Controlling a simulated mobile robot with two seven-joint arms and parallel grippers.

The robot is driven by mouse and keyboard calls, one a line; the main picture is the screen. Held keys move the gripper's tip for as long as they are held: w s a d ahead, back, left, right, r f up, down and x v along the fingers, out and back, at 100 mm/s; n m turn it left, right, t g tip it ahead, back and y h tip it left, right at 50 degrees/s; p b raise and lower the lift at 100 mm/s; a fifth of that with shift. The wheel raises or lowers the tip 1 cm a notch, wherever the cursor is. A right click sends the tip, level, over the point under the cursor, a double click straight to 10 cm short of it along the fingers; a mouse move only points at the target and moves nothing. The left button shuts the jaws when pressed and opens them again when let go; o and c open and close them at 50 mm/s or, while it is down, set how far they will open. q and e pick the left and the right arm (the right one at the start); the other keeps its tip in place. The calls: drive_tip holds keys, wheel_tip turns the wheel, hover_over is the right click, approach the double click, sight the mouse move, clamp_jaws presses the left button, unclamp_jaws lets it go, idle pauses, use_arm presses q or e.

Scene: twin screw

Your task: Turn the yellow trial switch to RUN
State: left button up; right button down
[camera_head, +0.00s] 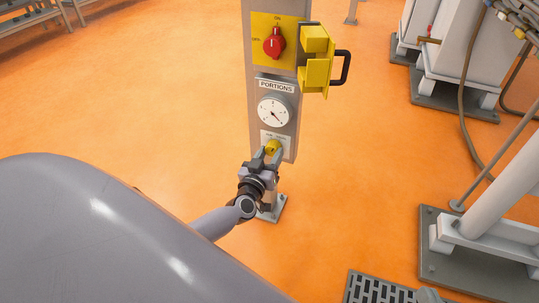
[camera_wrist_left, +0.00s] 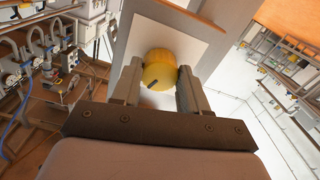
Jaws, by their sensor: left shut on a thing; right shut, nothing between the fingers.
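The yellow trial switch (camera_head: 272,146) is a round knob on a pale plate low on the grey post. My left gripper (camera_head: 266,156) is shut on the knob, with one finger on each side, as the left wrist view also shows (camera_wrist_left: 155,85). The lettering on the plate is too small to read, so the setting is unclear.
Above the knob are a PORTIONS dial (camera_head: 275,111) and a red rotary switch (camera_head: 273,44) on a yellow plate. A yellow hinged cover with a black handle (camera_head: 345,68) sticks out to the right. Machinery stands at the right. The orange floor (camera_head: 365,170) around the post is clear.

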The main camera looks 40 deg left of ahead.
use_arm(q)
drive_tip(key=n, duration=0.3)
drive_tip(key=shift+n, duration=0.3)
drive_tip(key=n, duration=0.3)
drive_tip(key=shift+d, duration=0.1)
drive_tip(key=n, duration=0.3)
drive_tip(key=shift+b, duration=0.3)
drive_tip(key=shift+n, duration=0.4)
use_arm(e)
drive_tip(key=shift+w+d, duration=0.1)
drive_tip(key=shift+d, duration=0.05)
use_arm(q)
drive_tip(key=o, duration=1.1)
drive_tip(key=shift+c, duration=0.2)
use_arm(e)
drive_tip(key=shift+f, duration=0.15)
